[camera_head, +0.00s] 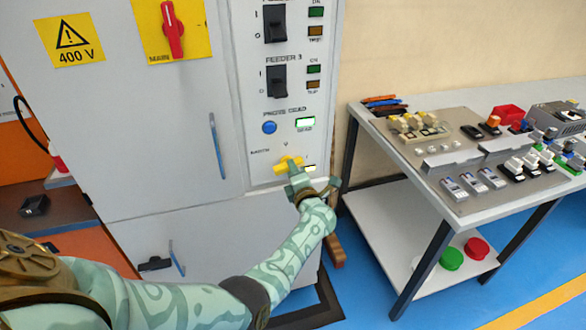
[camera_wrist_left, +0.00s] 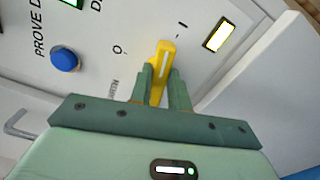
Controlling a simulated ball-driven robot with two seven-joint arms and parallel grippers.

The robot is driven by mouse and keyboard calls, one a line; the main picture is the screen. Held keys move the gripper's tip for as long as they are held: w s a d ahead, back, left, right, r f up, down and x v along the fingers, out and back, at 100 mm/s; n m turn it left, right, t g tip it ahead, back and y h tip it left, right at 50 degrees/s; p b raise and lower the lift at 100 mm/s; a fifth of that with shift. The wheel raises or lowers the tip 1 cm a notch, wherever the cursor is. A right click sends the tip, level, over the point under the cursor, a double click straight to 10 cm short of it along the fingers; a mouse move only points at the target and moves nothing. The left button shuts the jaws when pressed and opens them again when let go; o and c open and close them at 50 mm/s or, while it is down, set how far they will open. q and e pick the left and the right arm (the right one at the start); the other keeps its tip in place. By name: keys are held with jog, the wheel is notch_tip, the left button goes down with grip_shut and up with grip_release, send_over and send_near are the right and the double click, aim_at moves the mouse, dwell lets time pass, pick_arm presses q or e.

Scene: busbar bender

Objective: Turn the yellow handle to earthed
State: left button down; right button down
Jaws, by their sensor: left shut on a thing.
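The yellow handle (camera_head: 287,163) sits low on the grey panel of the cabinet, below the blue button and the green lamp. In the left wrist view the yellow handle (camera_wrist_left: 163,62) stands between the two fingers of my left gripper (camera_wrist_left: 160,85), with a pale line along it. My left gripper (camera_head: 294,178) is shut on the handle, and its fingers cover part of it in the head view. In the wrist view a lit pale-yellow window (camera_wrist_left: 218,36) is beside the handle, near a dash mark. My right gripper is not in view.
The panel carries a blue button (camera_head: 269,127), a green lit lamp (camera_head: 305,122) and black feeder switches (camera_head: 277,81). A red main switch (camera_head: 172,30) is at upper left. A workbench (camera_head: 400,155) with parts stands right.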

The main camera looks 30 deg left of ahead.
pick_arm(q)
jog(key=shift+f+m, duration=0.15)
jog(key=shift+m, duration=1.45)
jog(key=c, duration=1.3)
grip_release()
jog(key=shift+d, duration=0.1)
jog(key=shift+p, duration=0.3)
